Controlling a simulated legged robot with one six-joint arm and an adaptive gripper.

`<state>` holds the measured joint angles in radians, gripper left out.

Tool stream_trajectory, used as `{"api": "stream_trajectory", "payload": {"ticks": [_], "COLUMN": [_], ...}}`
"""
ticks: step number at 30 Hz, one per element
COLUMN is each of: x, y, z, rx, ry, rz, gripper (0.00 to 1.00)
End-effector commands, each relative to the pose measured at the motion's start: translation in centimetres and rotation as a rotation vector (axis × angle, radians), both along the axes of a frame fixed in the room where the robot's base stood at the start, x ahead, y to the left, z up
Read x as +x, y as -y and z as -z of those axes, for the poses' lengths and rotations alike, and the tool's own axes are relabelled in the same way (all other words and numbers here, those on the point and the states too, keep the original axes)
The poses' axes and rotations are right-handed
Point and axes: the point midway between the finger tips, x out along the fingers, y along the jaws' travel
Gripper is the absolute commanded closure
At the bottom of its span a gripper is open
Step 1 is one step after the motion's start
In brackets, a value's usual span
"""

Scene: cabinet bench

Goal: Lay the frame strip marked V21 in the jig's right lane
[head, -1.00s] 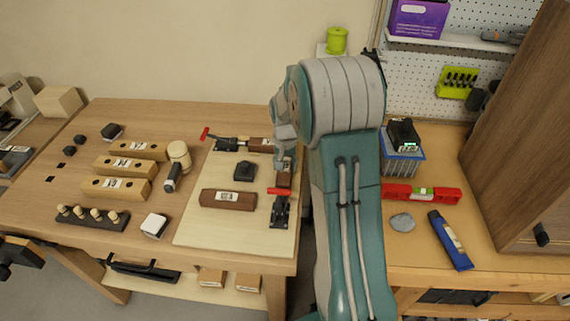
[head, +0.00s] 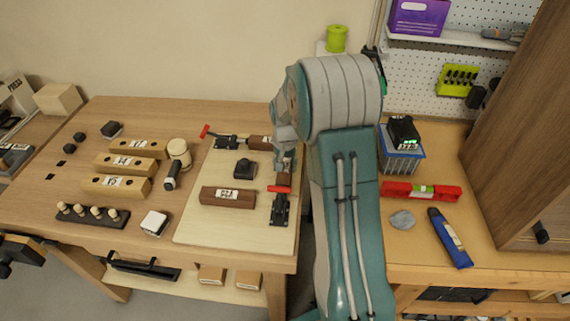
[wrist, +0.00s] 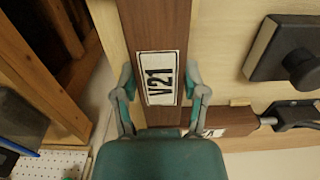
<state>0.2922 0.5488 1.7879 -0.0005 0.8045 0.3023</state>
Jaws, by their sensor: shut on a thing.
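The dark brown frame strip marked V21 (wrist: 155,25) is between the two fingers of my gripper (wrist: 161,82) in the wrist view, its label facing the camera. My gripper is shut on it. In the head view a short part of the strip (head: 284,180) shows below my gripper (head: 285,160), at the right side of the pale jig board (head: 235,238). My arm hides the rest. The strip runs along the right side of the jig; I cannot tell whether it rests on the board. Its near end is beside the red-handled toggle clamp (head: 280,207).
Another dark strip (head: 228,197) lies at the jig's front, and one (head: 259,143) at the back beside a second clamp (head: 228,141). A black knobbed block (head: 244,168) sits mid-board. Pale wooden blocks (head: 123,186) and a mallet (head: 179,153) lie left.

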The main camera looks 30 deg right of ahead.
Motion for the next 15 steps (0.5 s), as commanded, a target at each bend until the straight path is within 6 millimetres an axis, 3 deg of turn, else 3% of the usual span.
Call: {"api": "stream_trajectory", "payload": {"ticks": [9, 10, 12, 15], "x": [0.01, 0.01, 0.0, -0.01], "y": [-0.02, -0.02, -0.01, -0.01], "z": [0.24, 0.25, 0.26, 0.25], "rx": [0.001, 0.0, 0.0, 0.0], "ry": [-0.002, -0.002, -0.002, -0.002], "rz": [0.0, 0.0, 0.0, 0.0], "gripper": [0.96, 0.39, 0.08, 0.04]}}
